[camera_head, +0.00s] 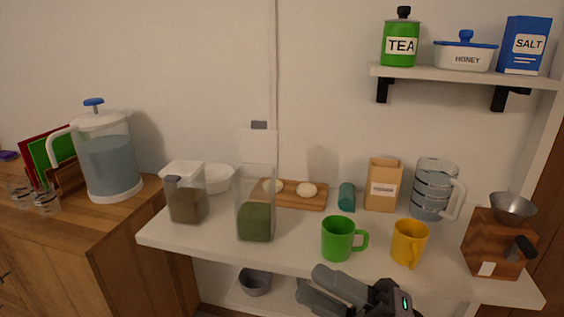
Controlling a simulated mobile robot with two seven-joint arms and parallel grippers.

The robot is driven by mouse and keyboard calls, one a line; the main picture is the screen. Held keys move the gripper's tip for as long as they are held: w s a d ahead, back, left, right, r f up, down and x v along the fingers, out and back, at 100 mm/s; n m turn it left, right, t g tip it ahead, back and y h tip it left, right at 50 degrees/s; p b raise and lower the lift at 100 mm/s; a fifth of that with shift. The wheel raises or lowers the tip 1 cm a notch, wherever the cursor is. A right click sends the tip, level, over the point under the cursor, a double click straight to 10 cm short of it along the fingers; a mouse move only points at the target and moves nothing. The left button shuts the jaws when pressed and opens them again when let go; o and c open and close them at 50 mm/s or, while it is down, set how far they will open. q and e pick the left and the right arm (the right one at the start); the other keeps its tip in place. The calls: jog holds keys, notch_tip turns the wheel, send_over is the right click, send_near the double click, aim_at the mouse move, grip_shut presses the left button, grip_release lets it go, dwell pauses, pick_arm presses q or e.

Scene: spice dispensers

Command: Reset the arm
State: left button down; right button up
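My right gripper (338,290) shows at the bottom of the head view, in front of the white table's front edge. Its grey fingers point left, and I cannot tell whether they are apart or closed. No object shows in it. My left gripper is out of view. A tall clear dispenser (257,205) with green contents stands upright on the white table. A shorter clear dispenser (187,200) with brown contents stands to its left. Both stand apart from the gripper.
A green mug (338,239) and yellow mug (408,243) stand near the white table's (205,243) front edge, just beyond the gripper. A wooden grinder (494,245) is at right. A glass measuring jug (432,189) stands behind. A water pitcher (108,155) is on the left counter.

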jog(key=w+d+f+m+t+h, duration=0.1)
jog(key=d+f+m+t+h, duration=0.3)
jog(key=f+m+t+h, duration=0.45)
jog(key=w+d+f+m+t+h, duration=0.25)
jog(key=d+f+m+h, duration=0.2)
jog(key=m, duration=0.75)
jog(key=s+d+f+m+g+h, duration=0.3)
jog(key=s+f+m, duration=0.2)
jog(key=s+f, duration=0.2)
jog(key=s+d+f+m+g+h+p, duration=0.1)
jog(key=s+d+f+m+g+h, duration=0.2)
jog(key=s+f, duration=0.3)
notch_tip(320, 180, down, 6)
jog(key=shift+s+r+m+g+h, duration=0.2)
jog(key=shift+s+m+g+h, duration=0.15)
jog(key=shift+m+g, duration=0.4)
jog(key=shift+d, duration=0.1)
